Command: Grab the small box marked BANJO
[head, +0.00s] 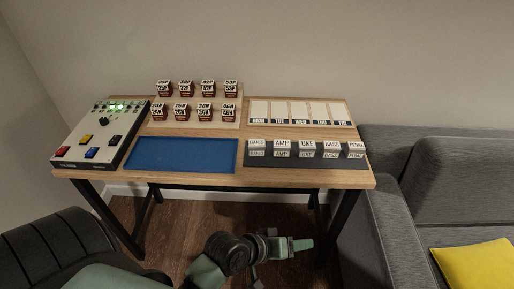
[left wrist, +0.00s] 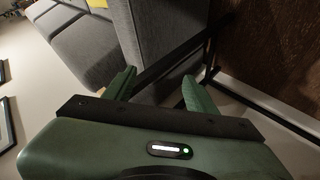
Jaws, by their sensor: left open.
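The small box marked BANJO (head: 257,146) stands at the left end of a row of white-labelled boxes on a dark tray (head: 310,163), near the table's front edge. Its lettering is small but reads as BANJO. My left gripper (head: 299,244) is low in front of the table, below and apart from the tray. In the left wrist view my left gripper (left wrist: 158,84) has its two green fingers spread with nothing between them. The box does not show in that view. My right gripper is not in view.
Boxes marked AMP (head: 282,146), UKE (head: 307,146), BASS (head: 331,147) and PEDAL (head: 356,148) stand right of BANJO. A blue mat (head: 181,155) lies empty to its left. A weekday board (head: 300,112) lies behind. A grey sofa (head: 385,215) adjoins the table's right side.

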